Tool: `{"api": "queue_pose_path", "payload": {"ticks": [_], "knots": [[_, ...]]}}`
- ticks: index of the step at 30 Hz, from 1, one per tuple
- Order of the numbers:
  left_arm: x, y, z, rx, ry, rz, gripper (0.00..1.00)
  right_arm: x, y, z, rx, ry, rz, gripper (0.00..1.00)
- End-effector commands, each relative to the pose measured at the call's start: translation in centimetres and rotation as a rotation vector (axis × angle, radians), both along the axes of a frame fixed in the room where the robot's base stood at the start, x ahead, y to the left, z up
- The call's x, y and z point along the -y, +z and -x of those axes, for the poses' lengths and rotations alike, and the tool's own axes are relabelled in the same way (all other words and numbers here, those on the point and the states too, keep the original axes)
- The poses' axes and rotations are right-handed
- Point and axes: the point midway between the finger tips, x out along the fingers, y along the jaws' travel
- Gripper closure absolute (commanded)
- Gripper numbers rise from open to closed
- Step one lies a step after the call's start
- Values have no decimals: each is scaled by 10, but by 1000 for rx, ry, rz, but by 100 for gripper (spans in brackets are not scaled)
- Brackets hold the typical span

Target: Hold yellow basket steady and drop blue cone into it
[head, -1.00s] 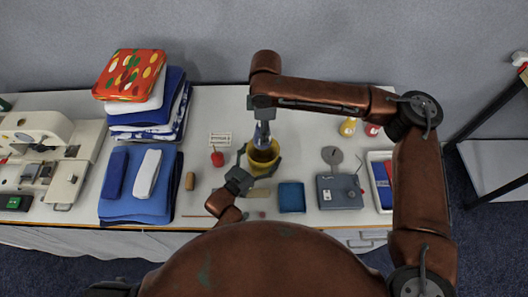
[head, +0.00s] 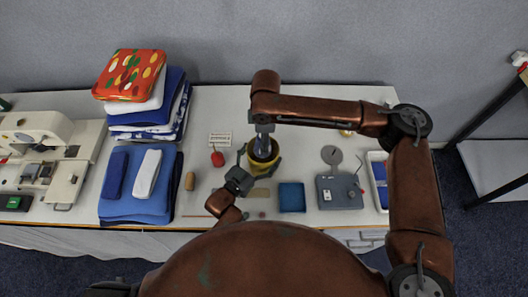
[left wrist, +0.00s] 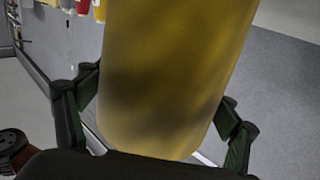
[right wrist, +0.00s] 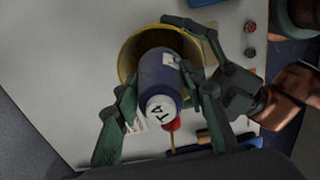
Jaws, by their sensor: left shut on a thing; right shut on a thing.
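The yellow basket (head: 256,171) stands on the table in the head view. My left gripper (head: 260,158) is shut around its sides, and the basket's yellow wall (left wrist: 175,80) fills the left wrist view between the fingers. My right gripper (head: 263,138) points down over the basket and is shut on the blue cone (right wrist: 158,70). In the right wrist view the cone lies between the fingers, its white labelled end toward the camera. It overlaps the basket's opening and rim (right wrist: 127,62). How deep its far end reaches is hidden.
A red pincushion-like item (head: 218,159) and a tan roll (head: 190,181) lie left of the basket. A blue square (head: 291,197) and a grey box (head: 339,192) are to the right. Folded cloths (head: 140,185) and a sewing machine (head: 35,130) stand farther left.

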Motion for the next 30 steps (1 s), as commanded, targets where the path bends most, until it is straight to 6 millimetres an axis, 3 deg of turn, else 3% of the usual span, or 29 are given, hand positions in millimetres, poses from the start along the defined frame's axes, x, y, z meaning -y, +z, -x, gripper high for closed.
{"api": "queue_pose_path", "payload": {"ticks": [7,8,16,25,30], "knots": [[0,0,0,0,0,-1,41,0,0,0,1,0,-1,92],[0,0,0,0,0,-1,41,0,0,0,1,0,-1,60],[0,0,0,0,0,-1,41,0,0,0,1,0,0,42],[0,0,0,0,0,0,41,0,1,0,0,0,0,42],[0,0,0,0,0,0,41,0,21,-1,4,-1,-2,42]]}}
